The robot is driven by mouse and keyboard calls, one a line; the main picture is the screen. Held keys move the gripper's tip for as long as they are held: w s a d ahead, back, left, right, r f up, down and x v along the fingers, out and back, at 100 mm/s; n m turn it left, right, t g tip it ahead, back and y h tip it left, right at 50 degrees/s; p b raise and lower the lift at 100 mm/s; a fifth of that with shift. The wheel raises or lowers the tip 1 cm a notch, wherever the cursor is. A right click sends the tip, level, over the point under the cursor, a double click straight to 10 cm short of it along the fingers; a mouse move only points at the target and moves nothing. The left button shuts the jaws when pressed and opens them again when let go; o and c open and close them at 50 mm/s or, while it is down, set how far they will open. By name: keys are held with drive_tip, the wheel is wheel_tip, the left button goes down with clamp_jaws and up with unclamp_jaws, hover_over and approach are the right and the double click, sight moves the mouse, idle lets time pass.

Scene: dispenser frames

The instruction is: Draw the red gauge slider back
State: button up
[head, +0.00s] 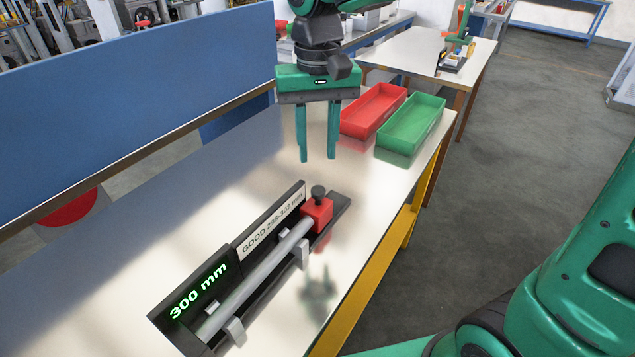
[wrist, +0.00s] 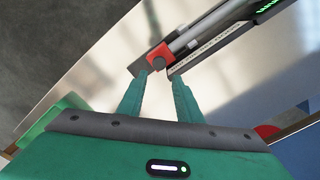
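The red gauge slider (head: 317,212) with a black knob (head: 318,192) sits at the far end of the length gauge (head: 174,334), against the end of a grey rod (head: 258,277). The gauge display (head: 198,291) reads 300 mm in green. My gripper (head: 317,160) is open and empty, pointing down above the table beyond the slider, apart from it. In the wrist view the red slider (wrist: 160,57) shows ahead of the fingertips of my gripper (wrist: 166,82), nearer the left finger.
A red bin (head: 374,110) and a green bin (head: 412,124) stand at the table's far right end. A label (head: 272,223) on the gauge reads GOOD 298-302 mm. A blue panel (head: 140,90) runs along the left. The white table (head: 130,235) left of the gauge is clear.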

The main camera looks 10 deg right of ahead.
sight(318, 189)
wheel_tip(318, 189, down, 10)
drive_tip(key=shift+d+r, duration=0.1)
drive_tip(key=shift+r, duration=0.05)
drive_tip(key=shift+c, duration=0.3)
clamp_jaws()
